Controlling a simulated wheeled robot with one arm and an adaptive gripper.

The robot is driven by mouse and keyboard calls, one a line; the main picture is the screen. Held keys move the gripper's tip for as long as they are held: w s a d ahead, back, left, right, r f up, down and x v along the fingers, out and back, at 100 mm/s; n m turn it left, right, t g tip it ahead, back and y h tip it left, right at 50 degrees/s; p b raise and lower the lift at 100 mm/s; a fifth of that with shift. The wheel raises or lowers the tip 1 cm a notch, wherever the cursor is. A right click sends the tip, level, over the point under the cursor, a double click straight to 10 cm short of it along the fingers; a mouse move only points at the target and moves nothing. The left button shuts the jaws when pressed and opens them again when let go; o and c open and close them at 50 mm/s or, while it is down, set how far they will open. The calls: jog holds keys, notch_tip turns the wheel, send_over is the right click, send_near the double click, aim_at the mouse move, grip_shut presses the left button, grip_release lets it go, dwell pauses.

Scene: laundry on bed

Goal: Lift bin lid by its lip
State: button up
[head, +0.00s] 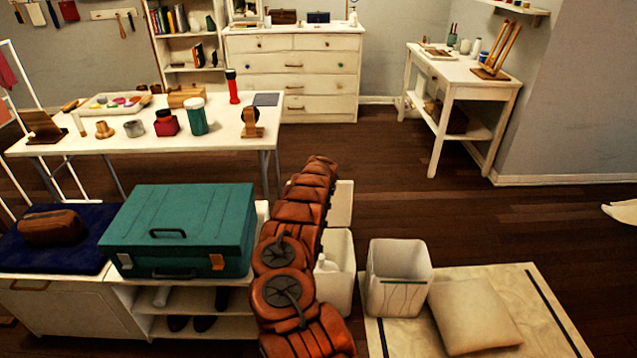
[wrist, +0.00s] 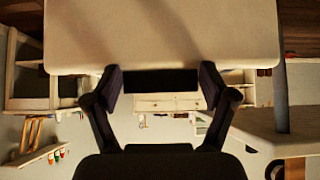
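In the wrist view, a wide pale panel, which looks like the bin lid (wrist: 160,35), fills the top. A dark bar like a lip (wrist: 160,80) runs along its near edge. My gripper (wrist: 160,78) has one finger at each end of this bar, and both look to be touching it. In the head view the lid (head: 341,205) shows as a white panel standing up behind the open white bin (head: 338,278), right of my arm. My arm covers the left of both and hides my gripper there.
A second open white bin (head: 398,280) stands to the right, beside a cushion (head: 475,313) on a pale mat. A green case (head: 182,228) sits on the low shelf unit left of my arm. A cluttered table (head: 200,148) is beyond.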

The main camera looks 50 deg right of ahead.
jog(key=o, duration=0.3)
jog(key=shift+f, duration=0.15)
jog(key=v, duration=1.2)
dwell(0.8)
